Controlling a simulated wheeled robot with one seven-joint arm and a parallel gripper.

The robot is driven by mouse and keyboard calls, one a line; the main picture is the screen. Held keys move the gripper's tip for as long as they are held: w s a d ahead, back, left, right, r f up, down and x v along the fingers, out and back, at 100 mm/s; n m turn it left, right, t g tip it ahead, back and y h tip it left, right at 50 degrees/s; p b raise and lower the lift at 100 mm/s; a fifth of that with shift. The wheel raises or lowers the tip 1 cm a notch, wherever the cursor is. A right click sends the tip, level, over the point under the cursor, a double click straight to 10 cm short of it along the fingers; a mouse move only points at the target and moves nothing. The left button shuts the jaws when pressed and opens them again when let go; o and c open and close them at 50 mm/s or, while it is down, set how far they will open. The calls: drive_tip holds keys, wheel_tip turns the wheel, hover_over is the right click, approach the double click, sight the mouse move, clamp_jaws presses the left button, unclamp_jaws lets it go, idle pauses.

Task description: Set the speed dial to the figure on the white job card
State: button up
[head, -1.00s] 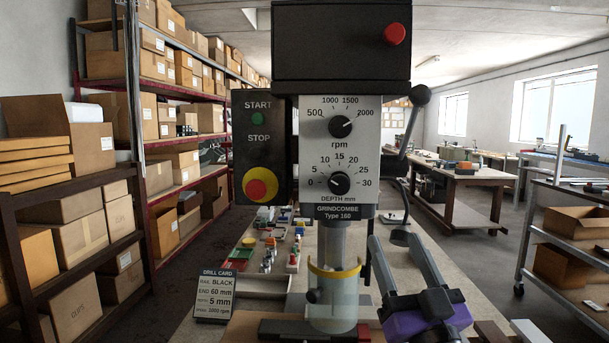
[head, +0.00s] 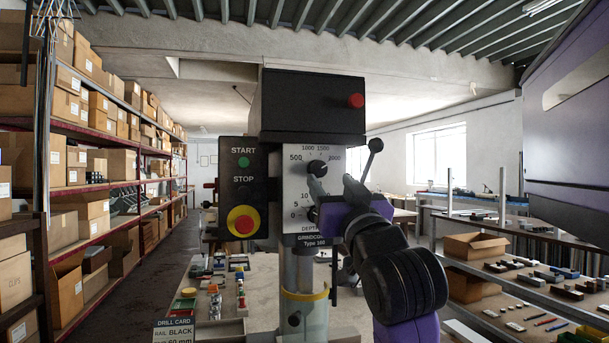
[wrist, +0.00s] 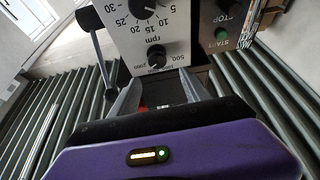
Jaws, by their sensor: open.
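The speed dial (head: 318,168) is a black knob on the drill press's pale panel, under figures 500 to 2000. Its mark seems to point toward 2000. The knob shows upside down in the wrist view (wrist: 156,56), ahead of my gripper (wrist: 160,77). The gripper's fingers are open and apart, with nothing held between them. In the head view my gripper (head: 340,210) covers the panel's lower right and part of the depth dial (head: 313,214). The white job card (head: 174,334) is cut off at the bottom left; its speed line is out of view now.
A START/STOP box (head: 241,188) with a red stop button is left of the panel. A bench with small parts (head: 215,285) lies below. Shelves of boxes stand left, a trolley (head: 530,290) right.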

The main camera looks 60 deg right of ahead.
sight(320, 171)
drive_tip(key=shift+d+f+p+x, duration=0.1)
drive_tip(key=shift+f+p+x, duration=0.05)
drive_tip(key=shift+p+x, duration=1.25)
drive_tip(key=shift+d+f+p+x, duration=0.1)
drive_tip(key=shift+f+p+x, duration=0.1)
drive_tip(key=shift+p+x, duration=1.25)
drive_tip(key=shift+d+f+p+x, duration=0.15)
drive_tip(key=shift+p+x, duration=0.9)
drive_tip(key=shift+p, duration=0.65)
clamp_jaws()
